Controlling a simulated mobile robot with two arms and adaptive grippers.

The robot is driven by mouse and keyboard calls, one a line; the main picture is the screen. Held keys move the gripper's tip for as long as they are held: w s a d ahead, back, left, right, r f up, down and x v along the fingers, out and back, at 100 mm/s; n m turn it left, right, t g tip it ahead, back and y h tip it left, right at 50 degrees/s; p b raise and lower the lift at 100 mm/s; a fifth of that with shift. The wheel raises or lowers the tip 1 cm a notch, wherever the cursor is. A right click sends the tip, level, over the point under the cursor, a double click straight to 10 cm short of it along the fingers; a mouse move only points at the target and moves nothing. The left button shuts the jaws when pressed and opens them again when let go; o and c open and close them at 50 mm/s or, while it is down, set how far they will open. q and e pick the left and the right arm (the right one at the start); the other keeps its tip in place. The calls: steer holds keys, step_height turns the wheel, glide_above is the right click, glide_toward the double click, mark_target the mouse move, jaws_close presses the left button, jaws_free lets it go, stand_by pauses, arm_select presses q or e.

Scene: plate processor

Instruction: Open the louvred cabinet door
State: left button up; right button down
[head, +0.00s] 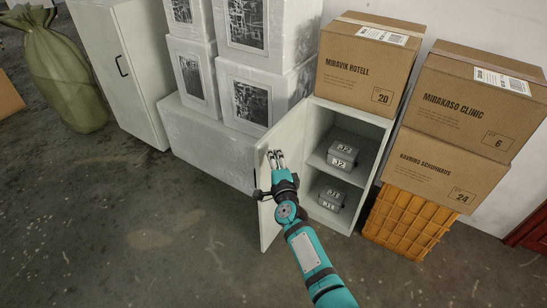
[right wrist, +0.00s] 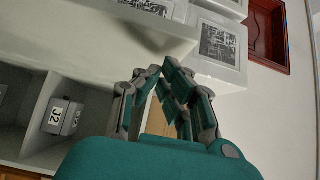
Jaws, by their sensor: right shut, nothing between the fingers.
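The pale cabinet (head: 352,111) stands in the middle of the head view with its door (head: 292,136) swung wide open to the left. I cannot make out louvres on the side of the door that shows. My right gripper (head: 276,157) is shut and empty, in front of the door's inner face. I cannot tell whether it touches the door. Its fingers (right wrist: 165,85) show in the right wrist view, with the cabinet's open interior at the left. My left gripper is not in view.
Grey boxes sit on the upper shelf (head: 342,155) and lower shelf (head: 332,199). White wrapped cartons (head: 258,95) stand left of the cabinet. Cardboard boxes (head: 465,105) and an orange crate (head: 405,222) stand to the right. The floor (head: 150,235) at the front left is clear.

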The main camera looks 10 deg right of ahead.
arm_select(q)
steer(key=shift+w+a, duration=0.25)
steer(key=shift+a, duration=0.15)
arm_select(e)
steer(key=shift+w+a, duration=0.3)
steer(key=shift+a, duration=0.1)
